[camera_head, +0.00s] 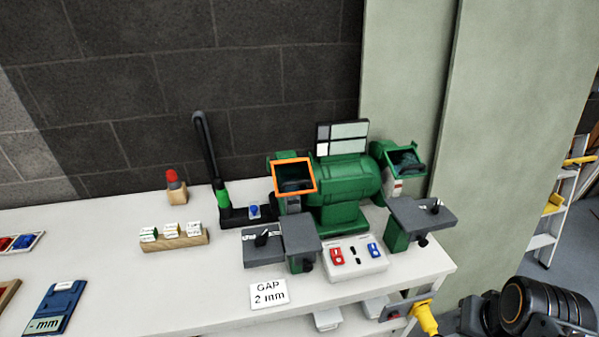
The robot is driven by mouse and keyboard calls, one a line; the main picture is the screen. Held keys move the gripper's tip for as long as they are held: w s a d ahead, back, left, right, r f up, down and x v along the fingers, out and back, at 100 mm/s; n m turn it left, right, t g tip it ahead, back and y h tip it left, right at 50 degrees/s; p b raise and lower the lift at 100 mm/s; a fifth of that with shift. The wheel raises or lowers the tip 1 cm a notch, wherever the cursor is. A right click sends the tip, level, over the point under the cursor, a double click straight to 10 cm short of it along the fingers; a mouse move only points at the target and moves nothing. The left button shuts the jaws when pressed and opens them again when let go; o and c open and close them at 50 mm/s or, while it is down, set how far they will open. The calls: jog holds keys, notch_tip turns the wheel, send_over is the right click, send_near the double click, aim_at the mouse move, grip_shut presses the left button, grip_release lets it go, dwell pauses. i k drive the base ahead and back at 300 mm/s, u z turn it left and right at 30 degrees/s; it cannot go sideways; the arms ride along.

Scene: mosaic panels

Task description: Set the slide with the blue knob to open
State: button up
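A small blue knob (254,210) sits on the black base of an upright hose (206,150) with a green collar, left of the green bench grinder (343,190). Small white marks show beside the knob, too small to read. I take this to be the slide; its position cannot be told. A blue switch (374,250) and a red switch (337,257) are on a white box (352,266) in front of the grinder. Part of my dark arm shows at the bottom right, well away from the knob. My gripper's fingers are not in view.
Grey tool rests (300,240) and an orange-framed shield (294,176) stand right of the knob. A wooden block with labelled pieces (174,238) and a red-topped piece (176,186) stand left. A "GAP 2 mm" card (269,294) lies in front. The left-middle bench is mostly clear.

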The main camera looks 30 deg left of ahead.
aim_at(253, 207)
jog(key=u, duration=1.2)
jog(key=k, duration=1.2)
jog(key=u, duration=0.1)
jog(key=i, duration=0.35)
jog(key=u, duration=0.7)
jog(key=i, duration=1.45)
jog(key=z, duration=0.7)
